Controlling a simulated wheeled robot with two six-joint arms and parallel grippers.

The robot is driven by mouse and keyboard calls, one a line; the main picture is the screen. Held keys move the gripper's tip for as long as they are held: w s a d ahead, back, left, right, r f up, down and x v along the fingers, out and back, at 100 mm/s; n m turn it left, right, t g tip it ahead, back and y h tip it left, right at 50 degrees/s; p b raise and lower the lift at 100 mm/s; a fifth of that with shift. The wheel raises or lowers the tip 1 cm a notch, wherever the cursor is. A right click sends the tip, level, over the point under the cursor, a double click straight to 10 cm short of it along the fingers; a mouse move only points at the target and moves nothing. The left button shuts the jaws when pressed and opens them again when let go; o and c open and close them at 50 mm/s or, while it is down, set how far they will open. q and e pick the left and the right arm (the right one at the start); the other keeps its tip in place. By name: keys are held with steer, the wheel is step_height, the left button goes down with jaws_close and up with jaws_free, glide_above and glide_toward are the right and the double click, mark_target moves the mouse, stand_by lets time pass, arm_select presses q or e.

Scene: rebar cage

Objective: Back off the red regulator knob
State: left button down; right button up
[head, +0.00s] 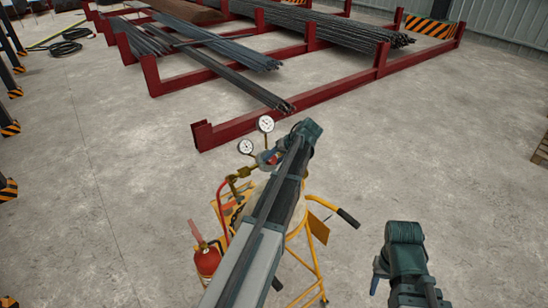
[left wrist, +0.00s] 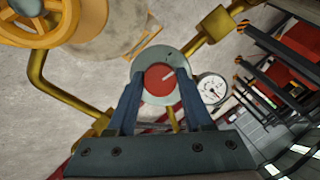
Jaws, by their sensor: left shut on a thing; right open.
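The red regulator knob (left wrist: 160,80) is round with a pale line mark on its face and a grey ring around it. My left gripper (left wrist: 160,75) has its two blue fingers closed on either side of the knob. In the head view my left gripper (head: 269,158) is at the regulator, and my arm hides most of the knob there. Two white gauges (head: 265,124) (head: 246,146) stand by the regulator; one gauge (left wrist: 212,88) shows right of the knob in the left wrist view. My right gripper (head: 380,272) is open and empty, off to the right.
A yellow cart (head: 309,250) with a black-gripped handle (head: 348,218) stands under my left arm. A red fire extinguisher (head: 207,260) is at its left. A dark red rack (head: 255,115) with rebar lies beyond. Brass pipes (left wrist: 60,93) and a yellow handwheel (left wrist: 85,25) are near the knob.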

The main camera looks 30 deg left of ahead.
arm_select(q)
steer(key=shift+s+n+h, duration=0.1)
steer(key=shift+n+h, duration=0.2)
steer(key=shift+n, duration=0.8)
steer(key=shift+t+p, duration=0.3)
steer(key=shift+c, duration=1.5)
jaws_free()
